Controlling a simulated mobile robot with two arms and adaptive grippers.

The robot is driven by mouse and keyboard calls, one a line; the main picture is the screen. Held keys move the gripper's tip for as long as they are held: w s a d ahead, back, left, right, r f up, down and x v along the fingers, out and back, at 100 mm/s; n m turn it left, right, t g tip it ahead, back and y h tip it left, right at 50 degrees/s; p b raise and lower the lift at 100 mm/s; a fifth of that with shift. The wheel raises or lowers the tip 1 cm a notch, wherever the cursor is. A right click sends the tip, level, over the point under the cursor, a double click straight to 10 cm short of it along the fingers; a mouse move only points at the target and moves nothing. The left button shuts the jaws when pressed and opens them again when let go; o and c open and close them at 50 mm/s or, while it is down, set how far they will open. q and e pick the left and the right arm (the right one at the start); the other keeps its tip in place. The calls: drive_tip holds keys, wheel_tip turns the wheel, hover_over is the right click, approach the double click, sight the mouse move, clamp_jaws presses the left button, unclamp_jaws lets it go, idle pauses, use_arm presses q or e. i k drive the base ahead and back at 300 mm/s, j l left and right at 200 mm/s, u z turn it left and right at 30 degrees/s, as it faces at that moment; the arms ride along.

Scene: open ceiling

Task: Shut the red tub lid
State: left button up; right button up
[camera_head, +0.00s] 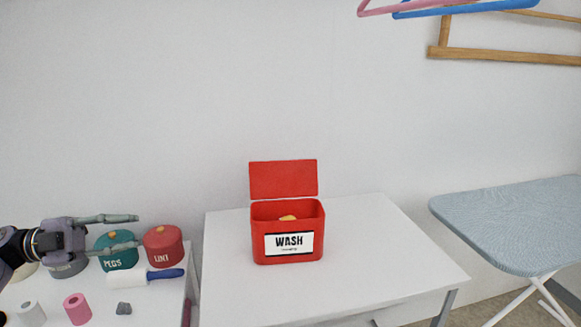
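The red tub (288,259) stands on the white table, with a white label reading WASH on its front. Its red lid (283,179) is open, standing upright at the back of the tub. Something yellow (288,217) shows inside the tub. My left gripper (138,231) comes in from the left, over the side surface, with its fingers spread apart and nothing between them that I can see it holding. It is well to the left of the tub and touches neither tub nor lid. My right gripper is not in view.
The white table (375,255) is clear around the tub. On the left surface stand a teal PEGS pot (117,257), a red LINT pot (163,246), a lint roller (130,279) and a pink spool (77,309). An ironing board (515,225) is at right; hangers (470,7) hang above.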

sight(297, 178)
drive_tip(key=i+l, duration=0.85)
drive_tip(key=i, duration=0.1)
